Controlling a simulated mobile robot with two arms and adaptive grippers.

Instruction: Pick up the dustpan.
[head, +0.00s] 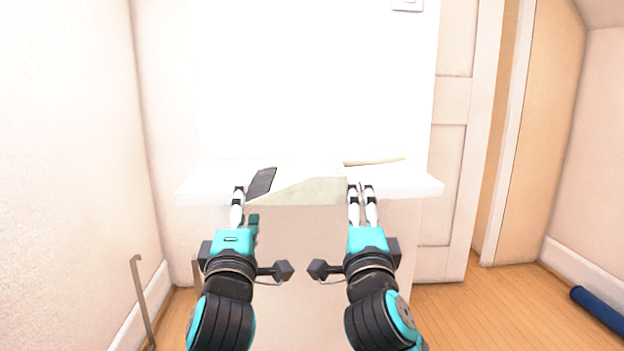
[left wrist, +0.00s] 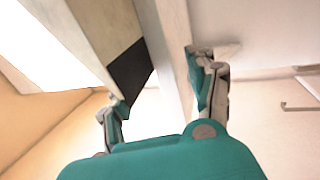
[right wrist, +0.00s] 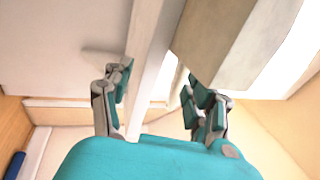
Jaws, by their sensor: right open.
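The dustpan appears to be the pale grey wedge-shaped piece (head: 312,190) with a dark grey panel (head: 262,182) at its left end. It lies at the front edge of the white shelf top (head: 410,186). My left gripper (head: 243,196) is at the dark end. In the left wrist view its fingers are apart, with the dark panel (left wrist: 130,70) and a pale edge between and beyond them. My right gripper (head: 362,188) is open at the right end. Its fingers straddle a white edge and the grey-brown piece (right wrist: 212,40) in the right wrist view. I cannot tell whether any finger touches.
A thin beige object (head: 375,161) lies further back on the shelf top. A white door (head: 452,140) is to the right. A blue roll (head: 598,308) lies on the wood floor at the far right. A thin grey-brown rail (head: 141,300) stands at the lower left.

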